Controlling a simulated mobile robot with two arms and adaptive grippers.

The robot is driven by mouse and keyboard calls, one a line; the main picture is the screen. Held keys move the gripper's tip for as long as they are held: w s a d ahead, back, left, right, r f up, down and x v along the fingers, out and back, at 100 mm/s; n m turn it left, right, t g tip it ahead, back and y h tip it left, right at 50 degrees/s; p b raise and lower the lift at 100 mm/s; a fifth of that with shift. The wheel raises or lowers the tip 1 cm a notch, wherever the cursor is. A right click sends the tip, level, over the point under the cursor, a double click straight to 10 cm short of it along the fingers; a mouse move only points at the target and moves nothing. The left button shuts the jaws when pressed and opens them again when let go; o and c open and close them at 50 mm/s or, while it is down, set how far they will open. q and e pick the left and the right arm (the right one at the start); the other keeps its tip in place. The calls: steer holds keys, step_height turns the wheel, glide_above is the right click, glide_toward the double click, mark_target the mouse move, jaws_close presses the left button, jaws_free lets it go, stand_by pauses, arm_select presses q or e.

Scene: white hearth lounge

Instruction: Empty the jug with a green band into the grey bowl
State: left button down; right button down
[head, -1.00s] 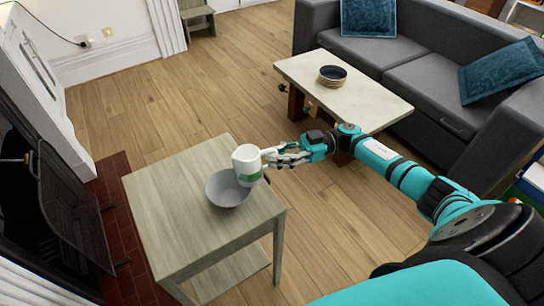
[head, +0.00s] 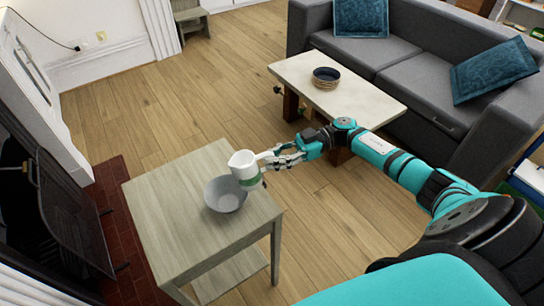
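The white jug with a green band (head: 243,166) is in the middle of the head view, with its spout toward the left. My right gripper (head: 270,164) is shut on the jug's right side, where its handle is. The jug is held slightly tilted, above the right part of the grey bowl's rim. The grey bowl (head: 222,198) stands upright on the small wooden side table (head: 165,190), near its right edge. The inside of the jug is hidden, and no liquid shows in the bowl. My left gripper is out of view.
A low white-topped table (head: 365,103) stands at the back, with a dark bowl on a woven base (head: 326,78) on it. A grey sofa (head: 410,60) is behind it. A fireplace (head: 65,215) is at the left. The side table's left part is clear.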

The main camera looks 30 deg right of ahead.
mark_target(264, 153)
steer(key=shift+d+r+g+h+p, duration=0.15)
steer(key=shift+r+h+p, duration=0.45)
steer(key=shift+p, duration=0.65)
steer(key=shift+r+g+h+p, duration=0.15)
steer(key=shift+r+h+p, duration=0.4)
steer(key=shift+p, duration=0.65)
steer(key=shift+r+h+p, duration=0.45)
steer(key=shift+h+p, duration=0.3)
steer(key=shift+p, duration=0.55)
steer(key=shift+a+r+g+h+p, duration=0.3)
steer(key=shift+h+p, duration=0.6)
steer(key=shift+p, duration=0.3)
steer(key=shift+w+a+f+h+p, duration=0.1)
steer(key=shift+a+f+h+p, duration=0.2)
steer(key=shift+f+h, duration=0.45)
steer(key=shift+w+a+r+g+h+p, duration=0.15)
steer(key=shift+a+h+p, duration=0.1)
steer(key=shift+h+p, duration=0.35)
steer(key=shift+s+a+r+g+h+p, duration=0.15)
steer(key=shift+a+h+p, duration=0.1)
steer(key=shift+h+p, duration=0.3)
steer(key=shift+w+f, duration=0.1)
steer(key=shift+f, duration=0.05)
steer(key=shift+a+r+p, duration=0.1)
steer(key=shift+r+p, duration=0.25)
steer(key=shift+p, duration=0.2)
steer(key=shift+a+r+h+p, duration=0.1)
steer(key=shift+h+p, duration=0.2)
steer(key=shift+p, duration=0.15)
